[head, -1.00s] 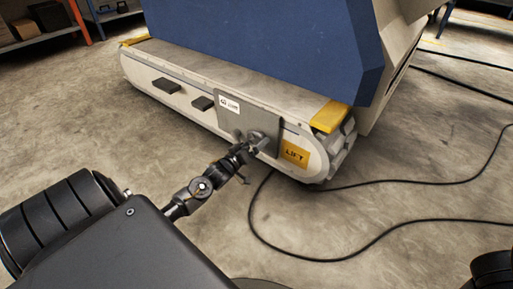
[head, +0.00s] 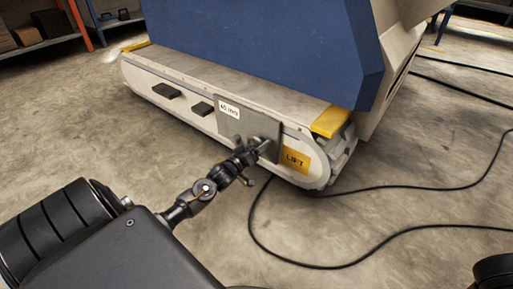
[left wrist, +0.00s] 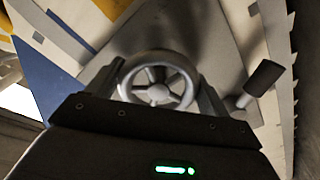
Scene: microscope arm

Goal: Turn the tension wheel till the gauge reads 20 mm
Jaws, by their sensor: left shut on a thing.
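The tension wheel (left wrist: 158,94) is a grey spoked handwheel, seen face-on in the left wrist view. My left gripper (left wrist: 158,85) has a finger on each side of its rim and is shut on it. In the head view my left gripper (head: 263,147) is at the grey plate (head: 234,122) on the machine's side, and it mostly hides the wheel. The gauge (head: 229,109) is a small white label on that plate. Its reading ends in mm; the digits look like 45 but are small and blurred. My right gripper is not in view.
The machine has a long pale base (head: 190,112), a blue panel (head: 260,45) and a yellow LIFT label (head: 294,160). A black-knobbed lever (left wrist: 262,78) is right of the wheel in the wrist view. A black cable (head: 350,260) loops over the floor. Shelves stand behind.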

